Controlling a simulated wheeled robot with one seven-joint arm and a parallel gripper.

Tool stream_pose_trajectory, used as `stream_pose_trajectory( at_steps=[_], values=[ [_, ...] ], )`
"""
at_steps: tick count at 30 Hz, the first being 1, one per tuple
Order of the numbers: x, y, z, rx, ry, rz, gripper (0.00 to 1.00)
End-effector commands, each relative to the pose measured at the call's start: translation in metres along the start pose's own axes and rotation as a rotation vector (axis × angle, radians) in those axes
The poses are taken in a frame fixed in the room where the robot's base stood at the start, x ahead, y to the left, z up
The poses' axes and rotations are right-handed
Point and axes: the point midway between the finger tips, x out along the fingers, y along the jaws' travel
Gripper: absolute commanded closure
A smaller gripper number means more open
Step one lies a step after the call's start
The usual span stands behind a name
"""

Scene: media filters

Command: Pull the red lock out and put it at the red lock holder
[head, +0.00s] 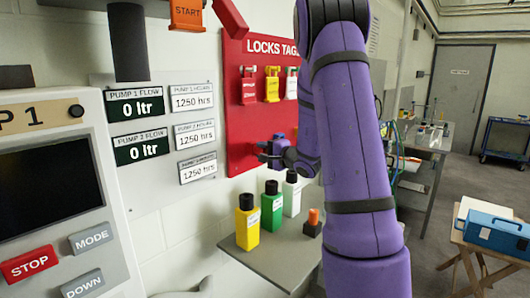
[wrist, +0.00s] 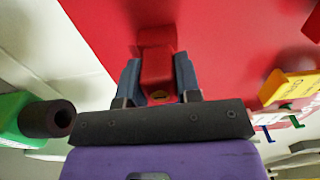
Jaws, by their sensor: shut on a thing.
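The red lock (wrist: 157,75) sits between the two fingers of my gripper (wrist: 158,82) in the wrist view, with a small brass-coloured spot on its near end. My gripper is shut on it, close to the red board. A further red part lies just beyond the lock; I cannot tell whether they are joined. In the head view my gripper (head: 267,151) is at the lower part of the red "LOCKS TAGS" board (head: 237,130), and the lock is hidden there.
Below my gripper, a shelf (head: 275,262) bears a yellow bottle (head: 247,222), a green bottle (head: 271,208), a white bottle (head: 291,195) and a small orange-topped item (head: 313,220). A control panel (head: 60,200) stands at left.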

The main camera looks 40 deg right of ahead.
Motion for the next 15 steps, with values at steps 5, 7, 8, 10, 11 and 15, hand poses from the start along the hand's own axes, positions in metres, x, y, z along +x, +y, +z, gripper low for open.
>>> stream_pose_trajectory(
  at_steps=[5,7,8,10,11,15],
  values=[
    [0.0,-0.0001,-0.0003,0.0,0.001,0.0,0.39],
    [-0.0001,-0.0001,-0.0003,0.0,0.001,0.0,0.39],
    [-0.0001,-0.0001,-0.0003,0.0,0.001,0.0,0.39],
    [-0.0001,-0.0002,-0.0003,0.0,0.001,0.0,0.39],
    [-0.0001,0.0001,-0.0003,0.0,0.001,0.0,0.39],
    [-0.0044,-0.0002,-0.0006,0.0,0.002,0.0,0.39]
  ],
)
